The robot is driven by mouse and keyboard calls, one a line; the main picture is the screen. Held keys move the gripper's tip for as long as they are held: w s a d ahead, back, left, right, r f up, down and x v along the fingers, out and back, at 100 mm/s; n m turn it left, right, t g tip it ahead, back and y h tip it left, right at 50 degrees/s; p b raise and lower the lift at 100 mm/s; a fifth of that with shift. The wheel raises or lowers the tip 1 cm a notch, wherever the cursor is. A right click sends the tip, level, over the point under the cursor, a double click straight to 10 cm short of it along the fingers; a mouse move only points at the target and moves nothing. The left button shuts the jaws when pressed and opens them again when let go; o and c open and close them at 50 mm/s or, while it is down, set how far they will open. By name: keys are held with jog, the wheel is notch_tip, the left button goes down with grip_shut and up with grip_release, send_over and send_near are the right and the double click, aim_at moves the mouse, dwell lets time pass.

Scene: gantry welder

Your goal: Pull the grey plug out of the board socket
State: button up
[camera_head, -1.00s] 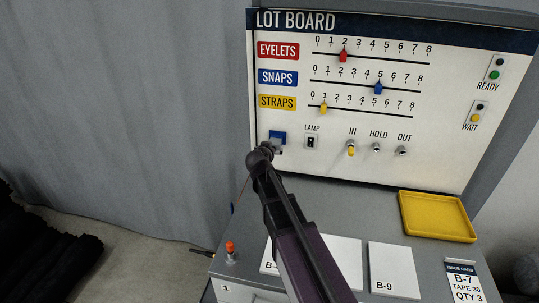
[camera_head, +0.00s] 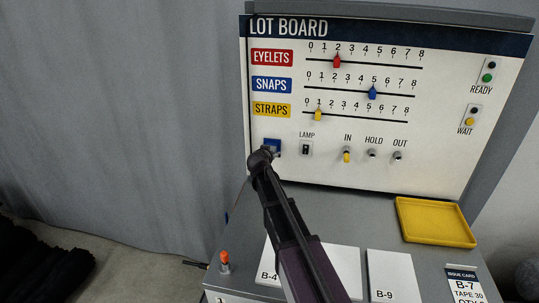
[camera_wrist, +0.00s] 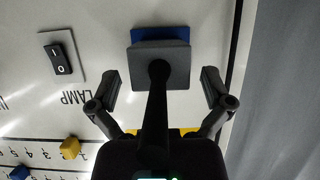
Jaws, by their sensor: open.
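The grey plug (camera_wrist: 178,66) sits at the blue board socket (camera_wrist: 160,34) in the wrist view. My gripper (camera_wrist: 160,74) is open, with one finger on each side of the plug and a visible gap on both sides. A dark rod-like part with a rounded end runs from the plug's face back toward the gripper's base; I cannot tell what it is. In the head view, the blue socket (camera_head: 272,142) is at the board's lower left. My gripper (camera_head: 262,156) is in front of it and hides most of the plug.
The lamp switch (camera_head: 306,149) is just right of the socket. Sliders and the IN, HOLD and OUT toggles are on the lot board (camera_head: 330,175). A yellow tray (camera_head: 437,222), white cards and an orange-topped post (camera_head: 225,262) are on the bench. A grey curtain hangs at left.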

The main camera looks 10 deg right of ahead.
jog(key=c, duration=1.2)
jog(key=shift+s+a, duration=0.35)
jog(key=shift+s, duration=0.5)
jog(key=shift+s+a, duration=0.4)
jog(key=shift+s, duration=0.5)
jog(key=shift+s+a, duration=0.35)
jog(key=shift+s, duration=0.5)
